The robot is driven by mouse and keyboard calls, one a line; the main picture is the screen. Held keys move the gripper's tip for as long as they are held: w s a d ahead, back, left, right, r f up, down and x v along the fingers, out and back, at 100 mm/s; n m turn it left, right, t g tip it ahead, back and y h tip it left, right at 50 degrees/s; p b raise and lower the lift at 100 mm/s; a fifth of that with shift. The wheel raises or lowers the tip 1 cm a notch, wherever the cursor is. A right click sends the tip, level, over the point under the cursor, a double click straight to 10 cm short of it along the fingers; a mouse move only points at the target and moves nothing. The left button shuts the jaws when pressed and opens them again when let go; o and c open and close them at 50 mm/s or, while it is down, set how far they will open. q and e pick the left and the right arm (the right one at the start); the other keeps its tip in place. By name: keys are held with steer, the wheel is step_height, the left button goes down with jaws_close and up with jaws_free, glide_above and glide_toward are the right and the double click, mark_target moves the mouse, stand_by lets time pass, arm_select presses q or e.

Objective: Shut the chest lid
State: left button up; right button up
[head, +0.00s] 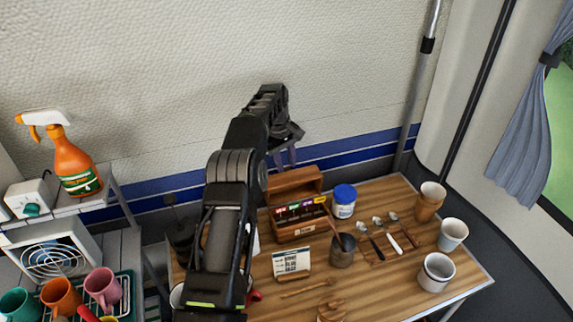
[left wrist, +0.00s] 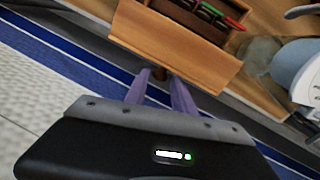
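The wooden chest (head: 298,232) stands at the back of the table, with its lid (head: 293,184) raised and leaning back toward the wall. Colored packets show inside it. The left wrist view shows the lid (left wrist: 172,50) from behind, with a small dark brown piece at its edge. My left gripper (head: 286,160) is just above and behind the lid's upper edge. Its two purple fingers (left wrist: 161,76) point at that edge with a gap between them, close to the brown piece. Whether they touch it I cannot tell. My right gripper is not in view.
A blue-lidded jar (head: 343,203) stands right of the chest. A dark cup (head: 343,250) and a sign card (head: 291,263) are in front. The wall (head: 200,90) is close behind the chest.

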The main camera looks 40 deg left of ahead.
arm_select(q)
steer(key=shift+w+d+f, duration=0.1)
steer(key=shift+f, duration=0.6)
jaws_close()
stand_by(1.0)
